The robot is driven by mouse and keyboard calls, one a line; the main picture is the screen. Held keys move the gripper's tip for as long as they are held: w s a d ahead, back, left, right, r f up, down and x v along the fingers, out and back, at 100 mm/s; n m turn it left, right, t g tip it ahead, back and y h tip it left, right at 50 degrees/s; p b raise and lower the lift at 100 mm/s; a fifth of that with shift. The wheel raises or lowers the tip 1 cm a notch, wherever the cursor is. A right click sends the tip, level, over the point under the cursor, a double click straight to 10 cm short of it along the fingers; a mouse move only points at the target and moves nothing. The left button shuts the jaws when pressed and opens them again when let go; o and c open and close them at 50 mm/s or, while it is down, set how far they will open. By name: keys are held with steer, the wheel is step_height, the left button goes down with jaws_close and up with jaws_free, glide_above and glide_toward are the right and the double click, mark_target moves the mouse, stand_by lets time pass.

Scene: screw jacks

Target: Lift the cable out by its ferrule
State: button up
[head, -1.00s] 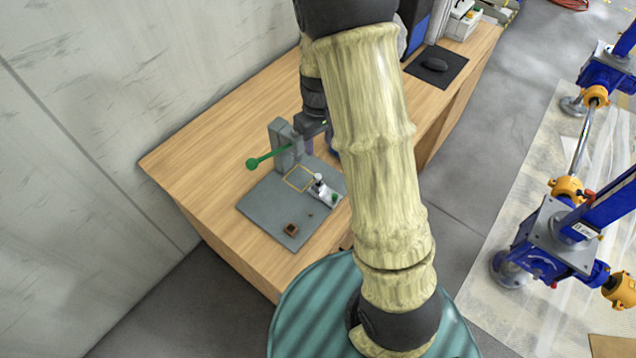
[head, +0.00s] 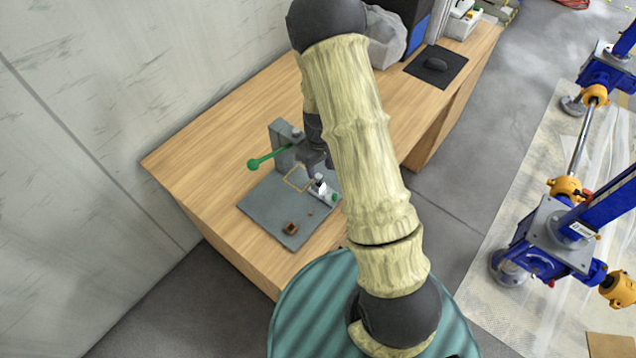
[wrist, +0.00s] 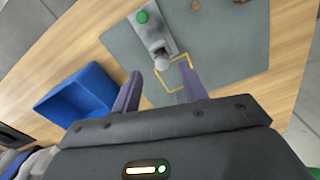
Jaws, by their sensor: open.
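A small grey metal fixture (head: 324,191) with a green button sits on the grey board; the fixture also shows in the wrist view (wrist: 153,34). A pale rounded piece (wrist: 161,64) stands at its end, possibly the ferrule; the head view shows it (head: 319,179) just below my gripper. I cannot make out a cable. My gripper (head: 317,163) is open, its two fingers (wrist: 161,68) on either side of the pale piece as the wrist view shows it. I cannot tell how far above it they are.
A blue bin (wrist: 80,95) stands beside the board. Bare wooden table (head: 215,150) lies left.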

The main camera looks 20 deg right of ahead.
mark_target(318, 176)
steer(key=shift+f, duration=0.1)
steer(key=shift+a+f, duration=0.1)
steer(key=shift+f, duration=0.15)
steer(key=shift+w+f+p, duration=0.15)
steer(key=shift+f+p, duration=0.65)
steer(key=shift+f, duration=1.45)
jaws_close()
step_height(318, 176, up, 10)
steer(key=shift+r+b, duration=0.1)
steer(key=shift+b, duration=0.7)
